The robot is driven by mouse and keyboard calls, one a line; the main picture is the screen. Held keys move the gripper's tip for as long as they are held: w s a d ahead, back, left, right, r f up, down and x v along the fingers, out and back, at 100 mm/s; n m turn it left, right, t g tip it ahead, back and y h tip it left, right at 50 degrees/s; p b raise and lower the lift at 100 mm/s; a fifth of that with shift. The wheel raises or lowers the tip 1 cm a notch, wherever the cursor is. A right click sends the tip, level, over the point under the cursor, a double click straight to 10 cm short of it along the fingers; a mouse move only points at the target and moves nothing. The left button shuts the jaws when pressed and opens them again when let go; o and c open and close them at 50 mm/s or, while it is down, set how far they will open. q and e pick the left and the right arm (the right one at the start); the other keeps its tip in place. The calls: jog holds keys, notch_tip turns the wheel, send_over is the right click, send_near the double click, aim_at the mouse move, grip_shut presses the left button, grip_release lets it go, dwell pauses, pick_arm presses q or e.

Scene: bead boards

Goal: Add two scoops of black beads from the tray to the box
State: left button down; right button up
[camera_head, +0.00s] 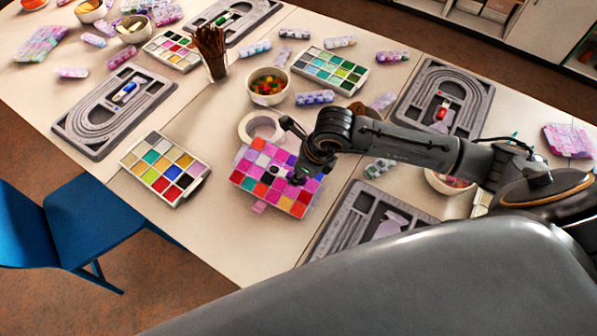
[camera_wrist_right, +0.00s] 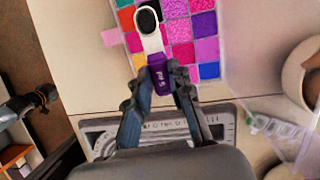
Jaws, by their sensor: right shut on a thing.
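My right gripper (camera_head: 299,176) is over the pink bead tray in the head view. In the right wrist view (camera_wrist_right: 162,82) it is shut on the purple handle of a scoop (camera_wrist_right: 160,76). The scoop's white bowl, with black inside, lies over the tray (camera_wrist_right: 205,22). Whether the bowl touches the beads is unclear. The tray (camera_head: 237,178) has pink, purple, red and blue compartments; the arm hides part. A clear box (camera_wrist_right: 285,133) with a green catch is at the right of the wrist view. A dark jointed part at the wrist view's left edge looks like my left gripper (camera_wrist_right: 42,96).
A bowl of mixed beads (camera_head: 258,98) and a brush cup (camera_head: 217,72) stand behind. A blue chair (camera_head: 90,215) is at the front left.

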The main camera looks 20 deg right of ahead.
aim_at(287, 173)
jog(key=shift+w+f+m, duration=0.1)
jog(key=shift+f+m, duration=0.15)
jog(key=shift+m, duration=0.05)
jog(key=shift+w+a+f+g+h, duration=0.15)
jog(key=shift+f+g, duration=0.05)
jog(key=shift+f, duration=0.3)
jog(key=shift+w+a+f+g+h, duration=0.1)
jog(key=shift+w+f+g+h, duration=0.1)
jog(key=shift+f, duration=0.3)
jog(key=shift+w+a+f+g+h, duration=0.15)
jog(key=shift+f+g, duration=0.05)
jog(key=shift+f, duration=0.3)
jog(key=shift+w+a+r+g+h+p, duration=0.3)
jog(key=shift+r+g+h+p, duration=0.25)
jog(key=shift+p, duration=0.3)
jog(key=shift+w+a+r+g+h+p, duration=0.15)
jog(key=shift+w+r+g+h+p, duration=0.05)
jog(key=shift+r+g+h+p, duration=0.2)
jog(key=shift+w+a+r+g+h+p, duration=0.15)
jog(key=shift+r+g+p, duration=0.1)
jog(key=shift+g+p, duration=0.2)
jog(key=shift+f, duration=0.15)
pick_arm(q)
notch_tip(287, 173, up, 3)
jog(key=shift+s+a, duration=0.1)
pick_arm(e)
jog(key=shift+w, duration=0.1)
jog(key=shift+w+r+g+h, duration=0.1)
jog(key=shift+r+g+h, duration=0.2)
jog(key=shift+r+g, duration=0.1)
